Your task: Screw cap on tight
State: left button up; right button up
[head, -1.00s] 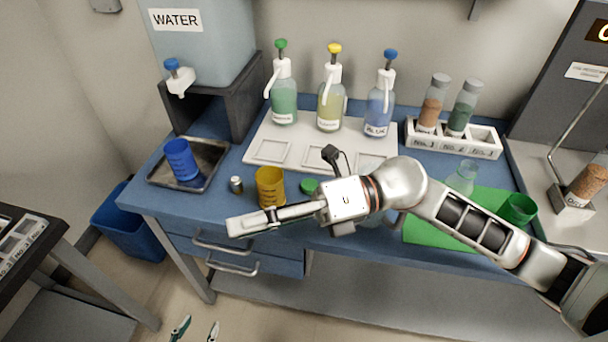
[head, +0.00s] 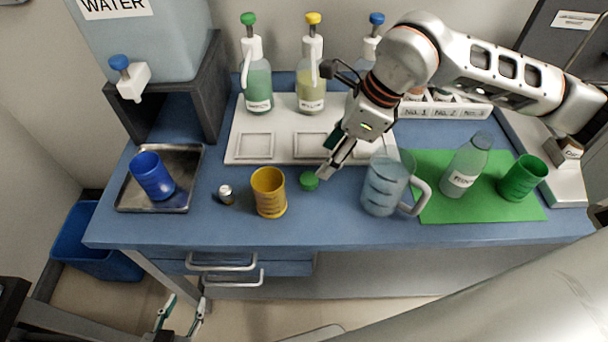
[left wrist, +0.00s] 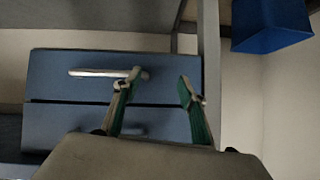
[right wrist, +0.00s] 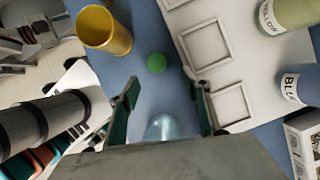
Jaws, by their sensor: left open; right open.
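A small green cap (head: 309,181) lies on the blue bench, between the yellow cup and the glass pitcher. It also shows in the right wrist view (right wrist: 157,63), ahead of my fingers. My right gripper (head: 330,172) is open and empty, pointing down just right of the cap. It also shows in the right wrist view (right wrist: 168,92). My left gripper (head: 182,318) is open and empty, low in front of the bench; the left wrist view (left wrist: 157,88) shows it facing the drawers.
A glass pitcher (head: 385,190) stands right of my right gripper, and a green cup (head: 523,178) right of the bottle. A yellow cup (head: 268,195) and a small metal piece (head: 226,194) are left of the cap. Pump bottles (head: 257,85) stand behind on a white tray (head: 235,155).

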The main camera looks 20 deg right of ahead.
aim_at(310, 179)
jog(key=shift+a+b+x, duration=0.15)
jog(key=shift+x, duration=1.8)
jog(key=shift+a+b+x, duration=0.15)
jog(key=shift+x, duration=1.8)
jog(key=shift+s+r, duration=0.1)
jog(key=shift+r, duration=0.05)
jog(key=c, duration=0.8)
